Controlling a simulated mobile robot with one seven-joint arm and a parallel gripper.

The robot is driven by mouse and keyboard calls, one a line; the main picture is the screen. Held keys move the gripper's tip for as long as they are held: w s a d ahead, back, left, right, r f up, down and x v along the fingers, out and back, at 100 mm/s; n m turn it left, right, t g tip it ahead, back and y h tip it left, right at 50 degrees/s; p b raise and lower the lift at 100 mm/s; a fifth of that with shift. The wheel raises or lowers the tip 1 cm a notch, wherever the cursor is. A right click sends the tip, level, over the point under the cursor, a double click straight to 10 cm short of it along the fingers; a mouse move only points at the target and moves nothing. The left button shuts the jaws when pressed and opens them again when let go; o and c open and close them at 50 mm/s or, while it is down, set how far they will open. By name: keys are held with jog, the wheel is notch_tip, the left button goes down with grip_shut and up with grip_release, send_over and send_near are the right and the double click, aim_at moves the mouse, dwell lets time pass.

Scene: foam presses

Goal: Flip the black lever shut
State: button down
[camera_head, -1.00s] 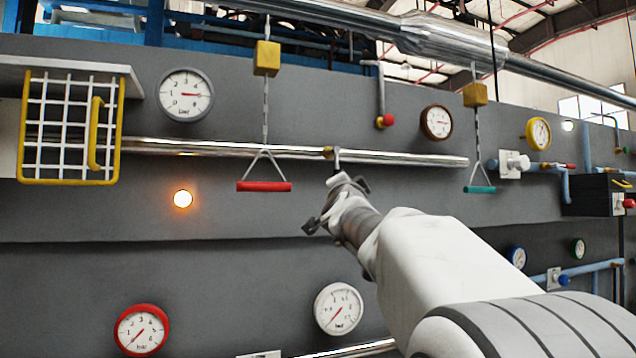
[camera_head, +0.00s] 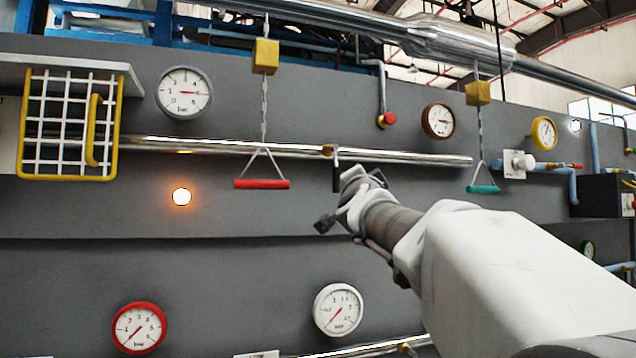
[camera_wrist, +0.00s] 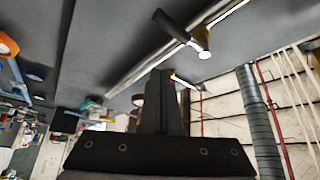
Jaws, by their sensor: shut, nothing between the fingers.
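The black lever (camera_head: 336,172) hangs straight down from a brass valve (camera_head: 328,151) on the long shiny pipe, at a right angle to it. In the wrist view the lever (camera_wrist: 176,26) and its brass body (camera_wrist: 202,36) are above the fingers, the lever's far end pointing to the upper left. My gripper (camera_head: 354,178) is close to the right of the lever's lower end in the head view. In the wrist view my gripper (camera_wrist: 161,80) has its fingers together with nothing between them. A gap shows between fingers and lever there.
The shiny pipe (camera_head: 420,158) runs along the grey wall. A red handle (camera_head: 262,184) hangs left and a green handle (camera_head: 483,189) right of the lever. A yellow-framed wire basket (camera_head: 70,130) is far left. The wall below the lever is mostly bare down to a white gauge (camera_head: 338,310).

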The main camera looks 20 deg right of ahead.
jog(key=shift+s+a, duration=0.4)
jog(key=shift+s, duration=0.35)
jog(key=shift+s+a, duration=0.4)
jog(key=shift+s, duration=0.4)
jog(key=shift+s+a, duration=0.4)
jog(key=shift+s, duration=0.35)
jog(key=shift+f, duration=0.1)
